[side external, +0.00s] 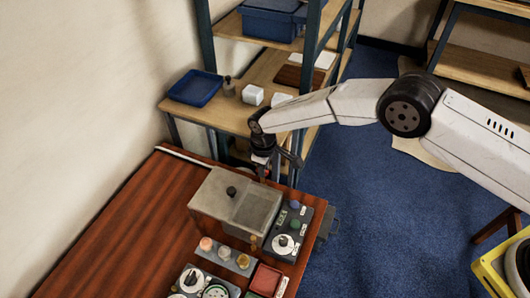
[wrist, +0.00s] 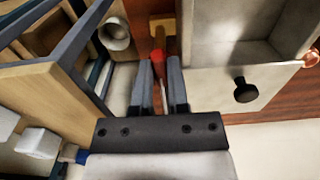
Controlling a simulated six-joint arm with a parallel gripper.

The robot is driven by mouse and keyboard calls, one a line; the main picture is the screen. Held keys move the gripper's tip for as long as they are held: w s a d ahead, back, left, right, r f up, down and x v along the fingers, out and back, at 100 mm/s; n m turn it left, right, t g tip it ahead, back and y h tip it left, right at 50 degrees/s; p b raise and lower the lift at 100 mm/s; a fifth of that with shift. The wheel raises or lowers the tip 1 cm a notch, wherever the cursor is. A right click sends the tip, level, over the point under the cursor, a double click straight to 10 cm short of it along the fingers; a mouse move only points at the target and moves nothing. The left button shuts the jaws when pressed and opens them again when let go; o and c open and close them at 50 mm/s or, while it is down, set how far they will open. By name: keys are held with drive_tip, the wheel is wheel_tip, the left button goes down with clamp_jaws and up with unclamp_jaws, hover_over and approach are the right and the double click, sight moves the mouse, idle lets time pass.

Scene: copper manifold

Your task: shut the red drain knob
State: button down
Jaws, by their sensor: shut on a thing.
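The red drain knob (wrist: 158,60) shows between the tips of my gripper (wrist: 157,66) in the wrist view. My gripper's two grey fingers are close together on either side of it, shut on it. Part of the knob is hidden by the fingers. In the side view my gripper (side external: 264,170) points down just behind the grey lidded box, near the table's far end. Only a small speck of red shows there, and the fingers hide most of the knob.
The grey box (side external: 210,197) has a black lid knob (wrist: 245,90) close to the right of my gripper. Wooden shelves (side external: 240,118) rise behind. The table's left part is clear.

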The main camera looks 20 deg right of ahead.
drive_tip(key=c, duration=0.6)
unclamp_jaws()
drive_tip(key=shift+r, duration=0.15)
drive_tip(key=shift+r, duration=3.8)
